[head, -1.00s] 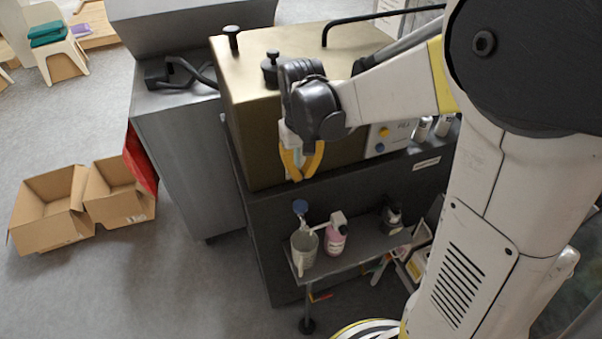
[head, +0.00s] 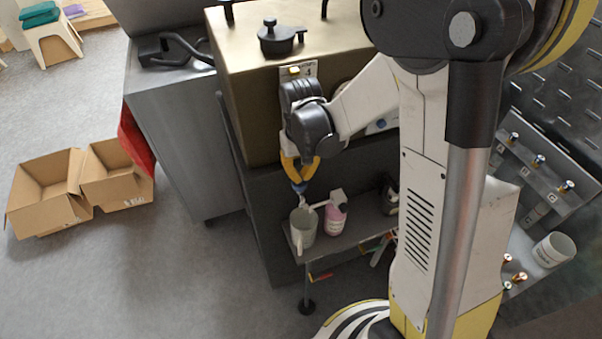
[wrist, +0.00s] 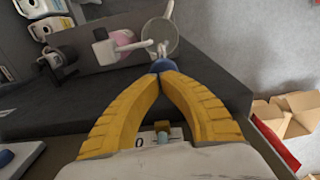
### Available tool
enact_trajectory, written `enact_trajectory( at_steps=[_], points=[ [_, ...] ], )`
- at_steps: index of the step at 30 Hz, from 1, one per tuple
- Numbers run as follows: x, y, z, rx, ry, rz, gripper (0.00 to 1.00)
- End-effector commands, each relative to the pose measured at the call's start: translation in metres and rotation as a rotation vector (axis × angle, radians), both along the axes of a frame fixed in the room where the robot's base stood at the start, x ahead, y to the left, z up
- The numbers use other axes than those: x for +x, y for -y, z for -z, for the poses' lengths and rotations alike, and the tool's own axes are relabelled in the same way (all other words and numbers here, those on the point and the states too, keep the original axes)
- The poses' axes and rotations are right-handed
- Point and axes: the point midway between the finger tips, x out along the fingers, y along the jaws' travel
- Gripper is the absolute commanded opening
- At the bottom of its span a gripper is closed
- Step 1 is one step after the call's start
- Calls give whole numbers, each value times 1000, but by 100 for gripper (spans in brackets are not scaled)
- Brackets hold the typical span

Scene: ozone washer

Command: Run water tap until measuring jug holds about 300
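The measuring jug (head: 304,228) is a pale cup with a handle, upright on the small shelf below the tap. Its open top shows in the wrist view (wrist: 160,38). The blue tap knob (head: 299,187) sits above it on a pale spout, which reaches over the jug's mouth. My gripper (head: 299,182) points down with its yellow fingertips close together at the knob. In the wrist view the fingertips (wrist: 163,75) meet around the blue knob (wrist: 162,66). The water level, the jug's markings and any flow are too small to tell.
A pink-labelled spray bottle (head: 336,219) stands just right of the jug on the grey shelf (head: 350,234). A dark bottle (head: 390,198) is farther right. The gold washer (head: 245,110) rises behind my gripper. Cardboard boxes (head: 48,190) lie on the floor at left.

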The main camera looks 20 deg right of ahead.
Motion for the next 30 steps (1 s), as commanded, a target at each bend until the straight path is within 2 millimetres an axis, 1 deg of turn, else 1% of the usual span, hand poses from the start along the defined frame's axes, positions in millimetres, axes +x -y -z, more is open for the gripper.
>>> enact_trajectory(
  at_steps=[2, 9, 30],
  points=[
    [0, 0, 2, 0, 0, 0, 0],
    [0, 0, 26, 0, 0, 0, 0],
    [-1, 0, 25, 0, -1, 0, 0]
  ],
)
